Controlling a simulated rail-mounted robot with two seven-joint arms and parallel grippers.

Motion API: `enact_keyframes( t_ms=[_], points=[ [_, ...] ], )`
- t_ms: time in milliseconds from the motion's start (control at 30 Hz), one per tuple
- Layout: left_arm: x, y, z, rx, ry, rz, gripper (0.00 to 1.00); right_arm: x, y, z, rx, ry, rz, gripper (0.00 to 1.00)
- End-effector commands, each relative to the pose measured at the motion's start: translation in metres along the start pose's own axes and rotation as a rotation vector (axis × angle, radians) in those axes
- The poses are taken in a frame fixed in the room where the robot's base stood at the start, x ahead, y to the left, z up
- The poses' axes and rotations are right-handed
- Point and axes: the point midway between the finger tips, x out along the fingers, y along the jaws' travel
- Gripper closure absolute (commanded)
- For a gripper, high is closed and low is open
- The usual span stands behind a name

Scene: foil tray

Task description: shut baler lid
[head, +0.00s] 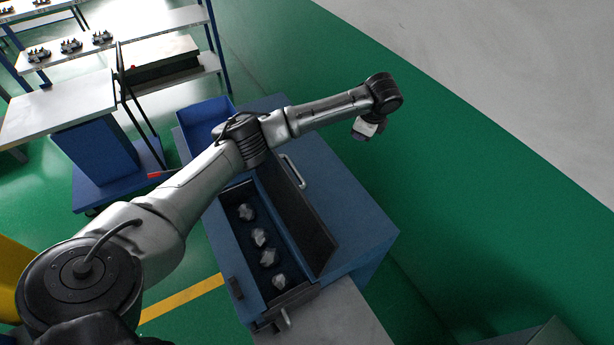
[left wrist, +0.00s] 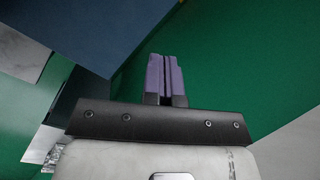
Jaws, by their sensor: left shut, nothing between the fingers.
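The baler (head: 355,222) is a blue box with a long dark open chamber. Several crumpled silver foil lumps (head: 258,237) lie in a row inside it. Its dark lid (head: 305,222) stands open along the right side of the chamber, with a pale handle (head: 293,171) near its far end. My left arm crosses over the far part of the chamber and hides it. My left gripper (head: 359,136) is beyond the baler's right side, over green floor, apart from lid and handle. In the left wrist view its purple fingers (left wrist: 165,78) are shut together and empty.
A blue bin (head: 207,112) stands beside the baler's far end. A cart (head: 60,112) and shelving (head: 150,65) with small parts stand at the far left. A grey surface (head: 335,318) adjoins the baler's near end.

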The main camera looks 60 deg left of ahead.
Motion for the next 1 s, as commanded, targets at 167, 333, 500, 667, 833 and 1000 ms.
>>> enact_keyframes(
  t_ms=[167, 333, 500, 667, 833, 1000],
  points=[
    [0.04, 0.01, 0.051, 0.288, 0.007, 0.317, 1.0, 0.005, 0.001, 0.002, -0.005, -0.001, 0.004, 0.05],
    [0.048, 0.021, 0.062, 0.526, 0.089, 0.441, 1.0, 0.004, 0.002, 0.002, -0.009, -0.001, 0.007, 0.05],
    [0.05, 0.026, 0.064, 0.66, 0.141, 0.479, 1.0, 0.005, 0.003, 0.002, -0.008, -0.001, 0.007, 0.05],
    [0.059, 0.033, 0.064, 0.699, 0.156, 0.489, 1.0, 0.008, 0.002, 0.003, -0.007, -0.001, 0.006, 0.05],
    [0.08, 0.045, 0.066, 0.698, 0.154, 0.49, 1.0, 0.011, 0.001, 0.004, -0.004, -0.002, 0.004, 0.05],
    [0.109, 0.061, 0.067, 0.697, 0.153, 0.489, 1.0, 0.006, 0.0, 0.003, -0.001, -0.001, 0.001, 0.05]
  ],
)
